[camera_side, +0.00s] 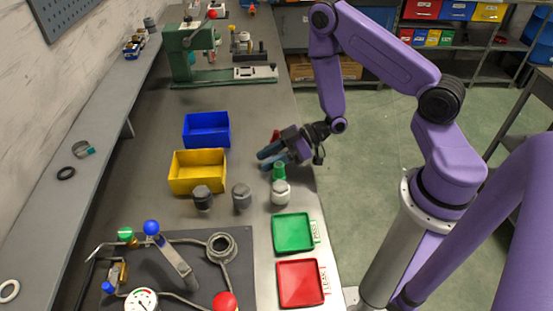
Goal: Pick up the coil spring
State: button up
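My gripper (263,161) is over the right side of the grey bench and points left. Its two blue-grey fingers look apart, with nothing clearly seen between them. I cannot pick out the coil spring for certain. A small green piece (279,171) is just below the gripper in the picture, and its shape is too small to tell as a spring. A red piece (276,134) shows just behind the gripper, partly hidden by it.
A yellow bin (198,186) and a blue bin (206,144) stand left of the gripper. Grey fittings (242,198) stand in front. A green tray (293,232) and red tray (300,283) lie nearer. A green press (190,55) stands behind.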

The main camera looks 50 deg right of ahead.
grip_shut()
jog(key=shift+r, duration=0.2)
